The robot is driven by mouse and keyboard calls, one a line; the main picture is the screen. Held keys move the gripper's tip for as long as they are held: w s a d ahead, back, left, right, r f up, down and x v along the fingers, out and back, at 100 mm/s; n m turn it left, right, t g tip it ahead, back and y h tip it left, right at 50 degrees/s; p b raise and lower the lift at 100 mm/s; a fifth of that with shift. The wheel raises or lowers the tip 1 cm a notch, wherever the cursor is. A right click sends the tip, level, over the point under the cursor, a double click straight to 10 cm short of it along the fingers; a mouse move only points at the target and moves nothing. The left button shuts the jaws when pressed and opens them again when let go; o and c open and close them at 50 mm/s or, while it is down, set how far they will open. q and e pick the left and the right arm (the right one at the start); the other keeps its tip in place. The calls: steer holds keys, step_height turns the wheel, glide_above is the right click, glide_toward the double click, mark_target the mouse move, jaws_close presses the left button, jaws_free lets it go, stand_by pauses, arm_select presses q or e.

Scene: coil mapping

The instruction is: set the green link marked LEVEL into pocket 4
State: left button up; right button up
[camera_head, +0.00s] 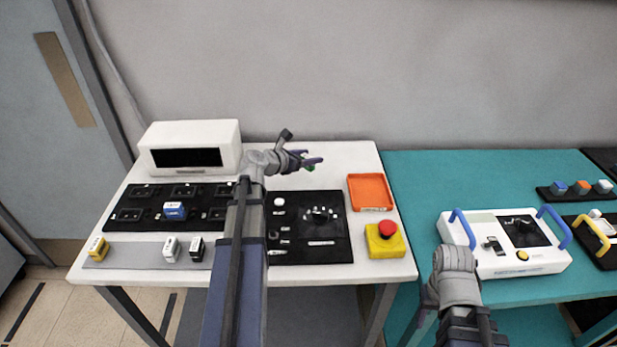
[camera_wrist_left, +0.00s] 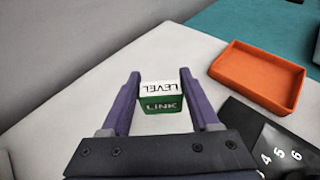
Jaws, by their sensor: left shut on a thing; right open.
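My left gripper (camera_head: 311,161) is shut on the green link (camera_wrist_left: 161,103), above the white table's back part. In the left wrist view the link sits between the two purple fingers, its white face reading LEVEL and its green face LINK. In the head view only a small bit of green (camera_head: 309,168) shows below the fingers. The black pocket board (camera_head: 127,203) is on the table's left side, with a blue link (camera_head: 174,211) on it. Its pocket numbers are too small to read. My right arm shows at the lower right, but I cannot make out its gripper's fingers.
Yellow (camera_head: 98,247), white (camera_head: 170,249) and black (camera_head: 196,249) links stand on a grey strip (camera_head: 135,254) at the front. A white box (camera_head: 190,133) stands behind the board. A black dial panel (camera_head: 325,248), an orange tray (camera_head: 370,192) and a red stop button (camera_head: 386,229) are right of it.

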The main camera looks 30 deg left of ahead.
mark_target(309, 168)
arm_select(q)
steer(key=shift+f, duration=0.45)
arm_select(e)
steer(key=shift+f, duration=0.5)
arm_select(q)
step_height(309, 168, down, 4)
steer(key=b, duration=0.3)
steer(key=shift+r+b, duration=0.2)
steer(key=shift+b, duration=0.15)
arm_select(e)
step_height(309, 168, down, 4)
steer(key=shift+r, duration=0.25)
arm_select(q)
steer(key=shift+f, duration=0.15)
steer(key=o, duration=1.4)
arm_select(e)
steer(key=shift+f, duration=0.15)
